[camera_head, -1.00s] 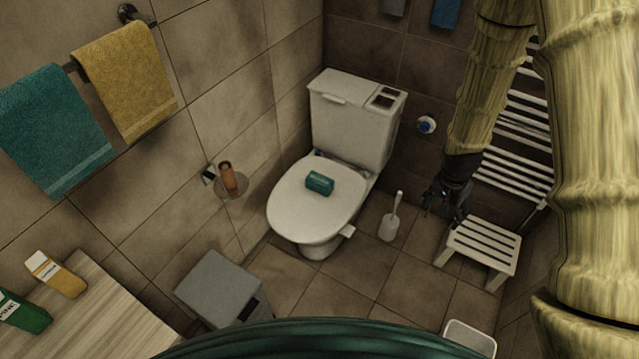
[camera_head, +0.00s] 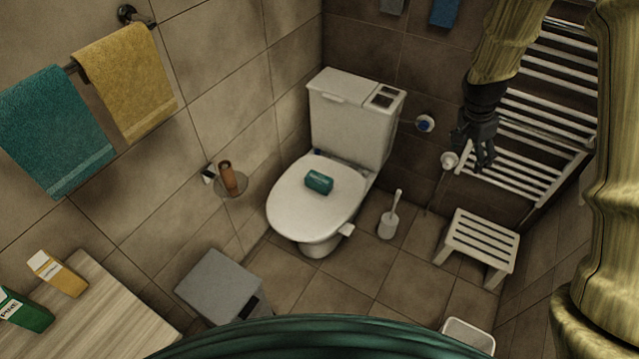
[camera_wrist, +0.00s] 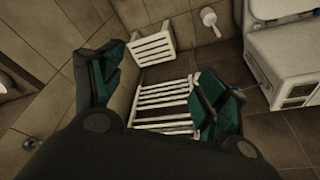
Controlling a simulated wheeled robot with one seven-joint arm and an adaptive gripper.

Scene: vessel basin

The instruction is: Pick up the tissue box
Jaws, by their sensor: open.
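A small teal box (camera_head: 319,182), seemingly the tissue box, lies on the closed white toilet lid (camera_head: 290,205); its label is too small to read. My gripper (camera_head: 482,158) is open and empty, well to the right of the box and in front of the towel radiator. In the wrist view its two fingers with green pads are spread apart around empty space (camera_wrist: 158,88). The teal box is not visible in the wrist view.
A white stool (camera_head: 480,240) stands below my gripper. A toilet brush (camera_head: 389,220) stands right of the toilet. The white radiator (camera_head: 545,110) is close behind my gripper. A grey bin (camera_head: 218,285) and a wooden counter (camera_head: 105,310) with two cartons are at left.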

